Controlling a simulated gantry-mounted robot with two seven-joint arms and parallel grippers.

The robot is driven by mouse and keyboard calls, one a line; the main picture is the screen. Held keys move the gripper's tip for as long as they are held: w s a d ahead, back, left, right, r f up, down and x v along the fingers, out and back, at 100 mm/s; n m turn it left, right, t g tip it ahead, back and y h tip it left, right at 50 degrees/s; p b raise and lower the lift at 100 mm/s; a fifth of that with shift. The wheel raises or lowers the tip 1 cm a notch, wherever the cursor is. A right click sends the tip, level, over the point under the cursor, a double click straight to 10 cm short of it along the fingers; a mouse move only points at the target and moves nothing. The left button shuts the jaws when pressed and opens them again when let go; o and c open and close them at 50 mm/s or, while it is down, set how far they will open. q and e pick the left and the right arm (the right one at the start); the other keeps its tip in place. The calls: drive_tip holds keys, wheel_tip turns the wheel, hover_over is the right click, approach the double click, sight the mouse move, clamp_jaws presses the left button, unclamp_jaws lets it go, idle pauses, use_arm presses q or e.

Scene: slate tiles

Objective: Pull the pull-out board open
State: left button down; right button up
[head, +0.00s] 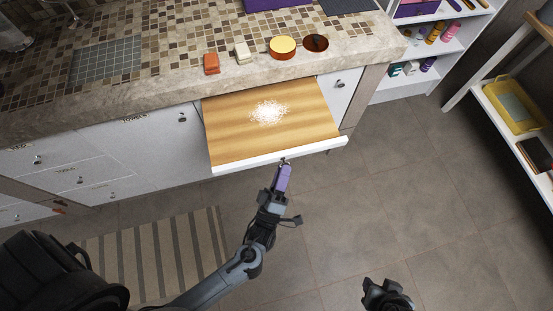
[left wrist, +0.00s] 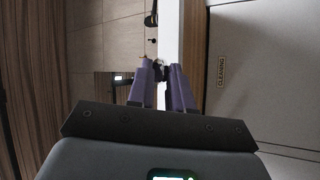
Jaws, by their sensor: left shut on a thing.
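The pull-out board (head: 235,140) is a wooden slab with a white front edge (head: 240,166). It extends well out from under the counter, over the floor. Its white front also shows in the left wrist view (left wrist: 168,28). My left gripper (head: 284,164) is at the middle of this front edge, its purple fingers shut on the board's small dark knob (left wrist: 186,68). The fingers mostly hide the knob in the head view. My right gripper (head: 388,295) is low at the bottom edge, away from the board; its jaw state is unclear.
A white crumbly pile (head: 269,112) lies on the board. White drawers (head: 80,178) flank the board. The tiled floor (head: 400,190) in front is clear.

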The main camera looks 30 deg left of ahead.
use_arm(q)
drive_tip(key=shift+s+d, duration=0.1)
drive_tip(key=c, duration=1.3)
unclamp_jaws()
drive_tip(key=b+v, duration=0.1)
drive_tip(key=v, duration=0.9)
drive_tip(key=shift+s, duration=0.4)
drive_tip(key=shift+f, duration=0.1)
